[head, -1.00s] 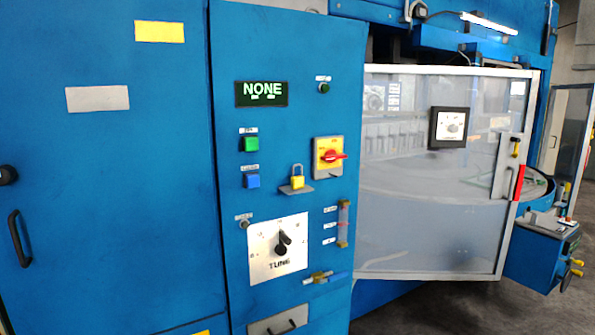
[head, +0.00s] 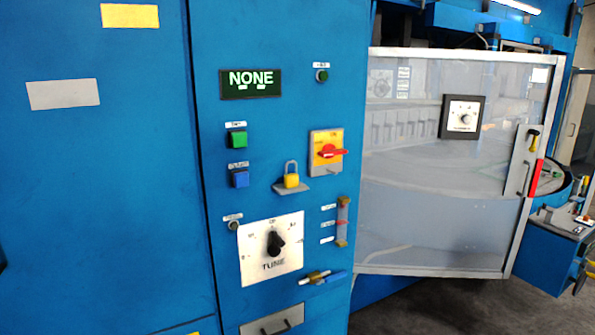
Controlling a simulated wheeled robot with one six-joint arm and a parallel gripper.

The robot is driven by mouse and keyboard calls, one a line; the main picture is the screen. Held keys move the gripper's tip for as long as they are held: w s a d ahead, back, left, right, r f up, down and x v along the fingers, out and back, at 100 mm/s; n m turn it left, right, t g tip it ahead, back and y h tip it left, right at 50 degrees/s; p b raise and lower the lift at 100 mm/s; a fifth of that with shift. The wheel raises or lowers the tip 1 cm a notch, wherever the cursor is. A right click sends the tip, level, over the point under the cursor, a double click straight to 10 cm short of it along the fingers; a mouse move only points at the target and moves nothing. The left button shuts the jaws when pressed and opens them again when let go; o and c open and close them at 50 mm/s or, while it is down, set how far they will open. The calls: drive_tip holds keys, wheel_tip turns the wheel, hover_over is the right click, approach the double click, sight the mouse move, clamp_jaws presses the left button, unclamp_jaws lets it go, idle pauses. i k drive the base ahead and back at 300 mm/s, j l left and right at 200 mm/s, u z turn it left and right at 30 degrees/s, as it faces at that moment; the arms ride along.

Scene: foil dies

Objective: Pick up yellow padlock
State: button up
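The yellow padlock (head: 291,181) sits upright on a small grey shelf (head: 293,190) on the front of the blue cabinet, in the head view. Its shackle points up. It is left of and below the red rotary switch (head: 331,152) on its yellow plate, and right of the blue button (head: 239,179). My gripper does not show in this view.
The TUNE dial (head: 272,247) is below the padlock. A large transparent door (head: 440,220) stands to the right. Dark floor (head: 440,308) shows at bottom right.

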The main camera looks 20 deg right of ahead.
sight(290, 180)
drive_tip(key=i+l, duration=0.2)
drive_tip(key=l, duration=0.15)
drive_tip(key=i+l, duration=0.15)
drive_tip(key=l, duration=0.15)
drive_tip(key=i+l+u, duration=0.1)
drive_tip(key=l, duration=0.25)
drive_tip(key=i+l, duration=0.4)
drive_tip(key=l, duration=0.3)
drive_tip(key=i+l, duration=0.2)
drive_tip(key=k+l+u, duration=0.1)
drive_tip(key=k+l, duration=0.05)
drive_tip(key=l, duration=0.05)
